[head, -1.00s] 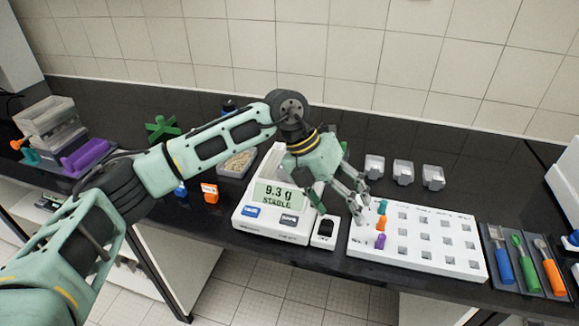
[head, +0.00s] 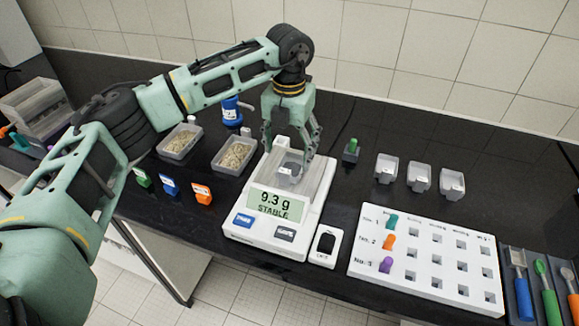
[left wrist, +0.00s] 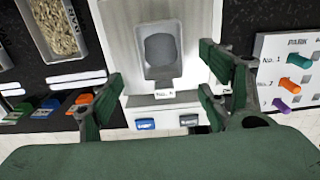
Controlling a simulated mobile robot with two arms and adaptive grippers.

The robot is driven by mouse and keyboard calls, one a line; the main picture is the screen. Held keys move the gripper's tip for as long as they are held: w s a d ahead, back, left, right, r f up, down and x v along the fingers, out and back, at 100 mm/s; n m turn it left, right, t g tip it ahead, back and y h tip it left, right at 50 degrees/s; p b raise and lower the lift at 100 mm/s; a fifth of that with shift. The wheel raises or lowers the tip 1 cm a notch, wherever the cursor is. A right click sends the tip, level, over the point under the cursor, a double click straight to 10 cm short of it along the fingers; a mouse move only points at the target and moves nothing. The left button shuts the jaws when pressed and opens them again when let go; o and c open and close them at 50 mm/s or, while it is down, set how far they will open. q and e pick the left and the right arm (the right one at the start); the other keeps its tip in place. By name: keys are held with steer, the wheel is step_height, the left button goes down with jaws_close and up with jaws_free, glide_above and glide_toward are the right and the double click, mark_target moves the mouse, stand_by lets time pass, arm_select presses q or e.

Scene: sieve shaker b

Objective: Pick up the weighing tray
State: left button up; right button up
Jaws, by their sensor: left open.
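The weighing tray (head: 288,175) is a small grey tray on the pan of the white balance (head: 243,222), whose display reads 9.3 g STABLE. In the left wrist view the tray (left wrist: 178,72) holds a dark grey substance and has a small label at its near end. My left gripper (head: 288,158) points down over the balance pan, open, with its fingers on either side of the tray. In the left wrist view the gripper (left wrist: 160,92) shows clear gaps between fingers and tray. My right gripper is not in view.
Two trays of pale grain (head: 180,143) (head: 236,153) stand left of the balance, near coloured tags (head: 202,193). Several empty grey trays (head: 420,178) stand to the right. A white peg board (head: 425,262) and coloured-handled tools (head: 522,292) are at front right.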

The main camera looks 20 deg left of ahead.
mark_target(290, 162)
arm_select(q)
steer(key=f, duration=0.1)
steer(key=f+p, duration=0.2)
steer(key=f, duration=0.1)
steer(key=shift+w+d, duration=0.1)
steer(key=shift+w, duration=0.15)
steer(key=shift+f, duration=0.55)
steer(key=c, duration=0.9)
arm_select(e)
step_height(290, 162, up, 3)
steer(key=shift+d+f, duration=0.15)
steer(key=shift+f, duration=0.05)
